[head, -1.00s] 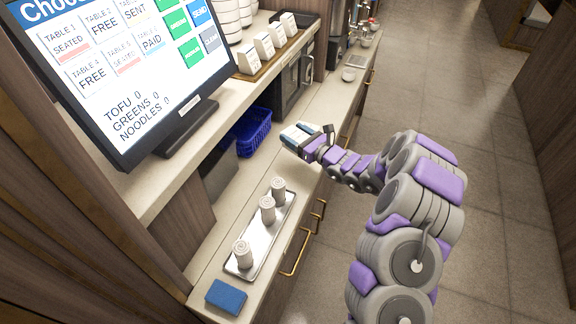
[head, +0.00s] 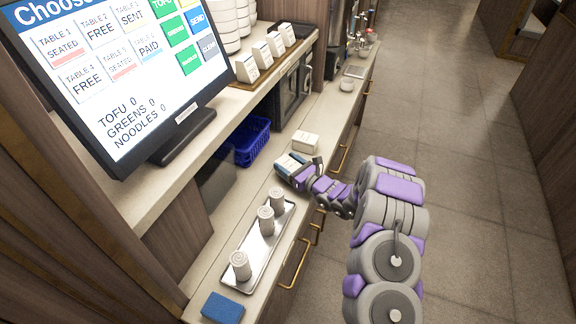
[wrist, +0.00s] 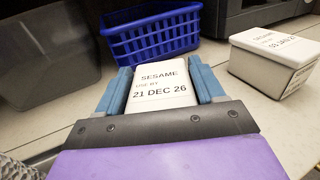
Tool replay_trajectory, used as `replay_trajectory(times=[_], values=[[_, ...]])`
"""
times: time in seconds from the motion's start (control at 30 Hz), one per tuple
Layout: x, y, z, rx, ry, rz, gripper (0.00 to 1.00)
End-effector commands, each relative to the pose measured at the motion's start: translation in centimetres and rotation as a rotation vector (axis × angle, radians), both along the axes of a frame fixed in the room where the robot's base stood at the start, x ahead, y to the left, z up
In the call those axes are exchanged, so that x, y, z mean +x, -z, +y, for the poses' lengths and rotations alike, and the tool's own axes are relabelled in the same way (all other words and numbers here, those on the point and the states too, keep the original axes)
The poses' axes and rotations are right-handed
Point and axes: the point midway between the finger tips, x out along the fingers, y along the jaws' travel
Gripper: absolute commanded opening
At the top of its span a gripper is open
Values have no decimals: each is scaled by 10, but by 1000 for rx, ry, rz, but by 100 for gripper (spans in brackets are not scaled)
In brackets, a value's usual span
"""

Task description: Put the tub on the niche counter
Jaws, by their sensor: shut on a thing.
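My gripper (head: 291,166) is over the lower counter (head: 222,238), in front of the blue basket. In the wrist view my gripper (wrist: 163,82) has its two blue fingers closed on either side of a white tub (wrist: 160,98). The tub's label reads SESAME, use by 21 DEC 26. I cannot tell whether its underside touches the counter. A second white tub (wrist: 277,58), with a partly readable date label, stands apart on the counter to the right; in the head view this second tub (head: 305,142) is just beyond my gripper.
A blue basket (head: 251,141) stands at the back of the counter. A metal tray (head: 254,262) with rolled napkins and a blue sponge (head: 222,307) are nearer. The order screen (head: 120,75) stands on the upper shelf.

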Motion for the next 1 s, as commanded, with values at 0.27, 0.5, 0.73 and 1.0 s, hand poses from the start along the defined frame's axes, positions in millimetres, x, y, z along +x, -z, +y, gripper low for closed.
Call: replay_trajectory(times=[0.27,0.5,0.73,1.0], values=[[0,0,0,-2,0,2,72],[0,1,0,-3,0,3,93],[0,0,0,-3,0,3,93],[-22,-2,-23,0,4,6,93]])
